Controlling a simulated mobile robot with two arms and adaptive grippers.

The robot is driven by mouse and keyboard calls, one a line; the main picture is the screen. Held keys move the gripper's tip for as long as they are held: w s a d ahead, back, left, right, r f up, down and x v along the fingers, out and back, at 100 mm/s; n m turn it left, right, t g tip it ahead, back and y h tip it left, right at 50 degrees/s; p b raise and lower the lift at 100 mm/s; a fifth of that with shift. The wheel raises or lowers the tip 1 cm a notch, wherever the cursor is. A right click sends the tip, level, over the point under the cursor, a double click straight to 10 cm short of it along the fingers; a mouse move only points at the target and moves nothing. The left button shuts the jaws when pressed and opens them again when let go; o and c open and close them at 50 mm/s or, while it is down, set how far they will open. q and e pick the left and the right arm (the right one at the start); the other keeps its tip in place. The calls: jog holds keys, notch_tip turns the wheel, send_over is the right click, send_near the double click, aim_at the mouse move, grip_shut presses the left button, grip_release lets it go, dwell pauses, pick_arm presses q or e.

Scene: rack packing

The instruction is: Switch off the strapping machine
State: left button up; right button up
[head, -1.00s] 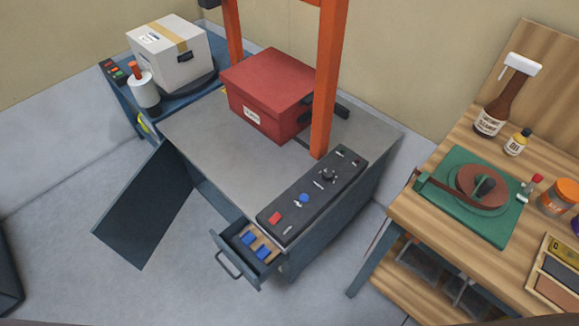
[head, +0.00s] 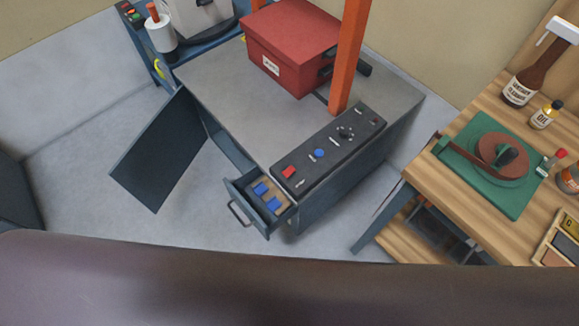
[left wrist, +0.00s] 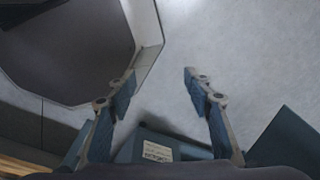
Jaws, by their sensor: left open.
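The strapping machine (head: 225,75) stands in the upper middle of the head view, with a grey top and an orange arch (head: 349,55). Its black control panel (head: 328,150) lies along the front right edge. The panel carries a red button (head: 289,171), a blue button (head: 320,154) and a dark knob (head: 345,132). A red box (head: 292,45) sits on the top beside the arch. In the left wrist view my left gripper (left wrist: 158,88) is open and empty above the grey floor. My right gripper is not in view.
The machine's door (head: 158,150) hangs open to the left. A drawer (head: 262,204) with blue items is pulled out below the panel. A wooden workbench (head: 415,165) stands at the right. Grey floor is clear at front left.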

pick_arm(q)
jog(key=shift+a, duration=0.15)
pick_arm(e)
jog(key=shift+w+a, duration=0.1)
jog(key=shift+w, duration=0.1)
pick_arm(q)
jog(key=shift+a, duration=0.25)
jog(key=shift+c, duration=0.3)
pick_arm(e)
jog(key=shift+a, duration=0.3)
